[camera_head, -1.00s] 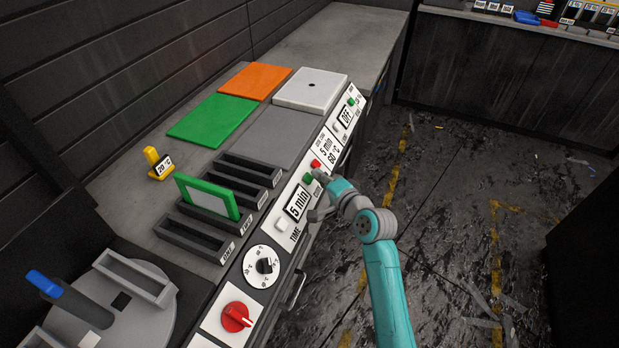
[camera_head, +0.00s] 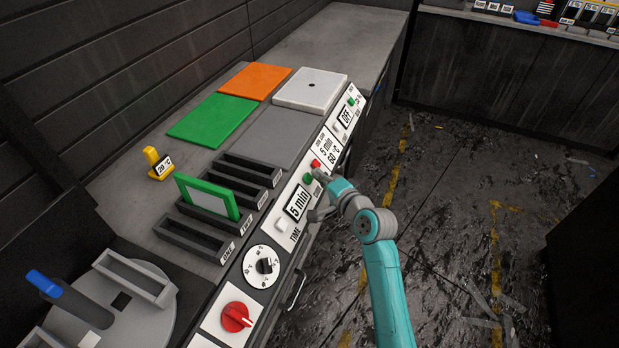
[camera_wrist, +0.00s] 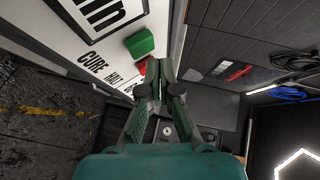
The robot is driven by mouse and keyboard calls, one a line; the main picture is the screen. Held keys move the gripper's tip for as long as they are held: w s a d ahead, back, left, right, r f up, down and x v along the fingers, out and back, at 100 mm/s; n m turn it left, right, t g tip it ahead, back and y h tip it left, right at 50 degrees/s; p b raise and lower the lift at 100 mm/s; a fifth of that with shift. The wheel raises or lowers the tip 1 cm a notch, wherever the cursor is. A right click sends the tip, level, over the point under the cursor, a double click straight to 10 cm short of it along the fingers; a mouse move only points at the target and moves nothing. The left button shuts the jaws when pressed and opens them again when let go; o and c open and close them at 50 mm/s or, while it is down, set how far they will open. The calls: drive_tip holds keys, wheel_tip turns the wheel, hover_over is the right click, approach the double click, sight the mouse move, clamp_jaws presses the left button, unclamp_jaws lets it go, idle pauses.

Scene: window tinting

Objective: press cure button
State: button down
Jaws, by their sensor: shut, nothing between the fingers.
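A slanted control panel on the bench front carries a green button (camera_head: 308,179) and a red button (camera_head: 315,164) beside a "5 min" display (camera_head: 298,203). In the wrist view, "CURE" lettering (camera_wrist: 91,64) stands by the green button (camera_wrist: 140,43), and the red button (camera_wrist: 141,66) is partly hidden by a fingertip. My gripper (camera_head: 319,175) is shut and empty, its tips close to the panel by the two buttons. It also shows in the wrist view (camera_wrist: 158,72). I cannot tell whether the tips touch a button.
A timer dial (camera_head: 265,266) and a red knob (camera_head: 236,317) lie further down the panel. Behind it are dark slotted holders (camera_head: 196,238), one with a green-framed piece (camera_head: 207,199). Green (camera_head: 212,119) and orange (camera_head: 255,81) plates lie on the bench.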

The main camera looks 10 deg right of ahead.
drive_tip(key=shift+f, duration=0.1)
drive_tip(key=shift+w+a+f, duration=0.15)
drive_tip(key=shift+a+f, duration=0.05)
drive_tip(key=shift+a, duration=0.05)
drive_tip(key=shift+w+a+f, duration=0.2)
drive_tip(key=shift+a+f, duration=0.05)
drive_tip(key=shift+f, duration=0.1)
idle(1.0)
drive_tip(key=shift+r, duration=0.1)
drive_tip(key=shift+s+d+r, duration=0.35)
drive_tip(key=shift+d+r, duration=0.15)
drive_tip(key=shift+r, duration=0.05)
idle(0.4)
drive_tip(key=s+d+r, duration=0.2)
drive_tip(key=r, duration=0.1)
drive_tip(key=shift+d+r, duration=0.3)
drive_tip(key=shift+d, duration=0.1)
drive_tip(key=shift+s, duration=0.1)
idle(0.7)
